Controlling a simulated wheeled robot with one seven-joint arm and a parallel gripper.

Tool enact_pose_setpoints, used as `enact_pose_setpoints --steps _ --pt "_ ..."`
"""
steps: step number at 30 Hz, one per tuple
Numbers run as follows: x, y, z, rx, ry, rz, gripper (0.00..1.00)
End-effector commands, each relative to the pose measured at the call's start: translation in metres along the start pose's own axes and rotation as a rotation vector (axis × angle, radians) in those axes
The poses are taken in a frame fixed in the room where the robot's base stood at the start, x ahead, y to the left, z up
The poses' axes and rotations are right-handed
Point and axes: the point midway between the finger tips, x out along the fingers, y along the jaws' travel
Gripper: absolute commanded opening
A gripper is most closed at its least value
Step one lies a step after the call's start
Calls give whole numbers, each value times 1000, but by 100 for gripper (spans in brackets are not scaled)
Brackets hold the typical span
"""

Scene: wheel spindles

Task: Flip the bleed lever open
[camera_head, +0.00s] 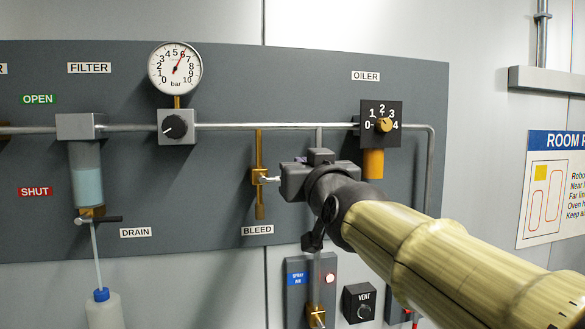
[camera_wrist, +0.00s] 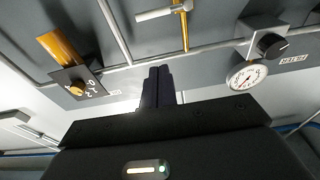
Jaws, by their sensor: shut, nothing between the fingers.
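The bleed valve (camera_head: 259,158) is a brass vertical pipe hanging from the main line, above the BLEED label (camera_head: 257,230). Its silver lever (camera_head: 268,179) sticks out sideways to the right. In the wrist view, the picture is turned over; the lever (camera_wrist: 160,13) and brass pipe (camera_wrist: 185,32) show at the top. My gripper (camera_wrist: 158,72) is shut and empty, its fingers toward the panel and apart from the lever in that picture. In the head view my gripper (camera_head: 308,178) is just right of the lever; its fingertips cannot be made out clearly.
The main line (camera_head: 225,126) crosses the panel. The oiler (camera_head: 373,162) is to the right, the pressure gauge (camera_head: 175,69) and regulator (camera_head: 176,127) to the left. A filter bowl (camera_head: 87,180) hangs farther left. A spray air valve (camera_head: 316,313) and VENT knob (camera_head: 361,303) are below.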

Motion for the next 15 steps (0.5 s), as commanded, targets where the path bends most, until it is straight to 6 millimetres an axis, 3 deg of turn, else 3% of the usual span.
enact_pose_setpoints --steps 10,15 --pt "1 0 -2 1 5 0 0" --pt "11 0 -3 1 3 -1 0"
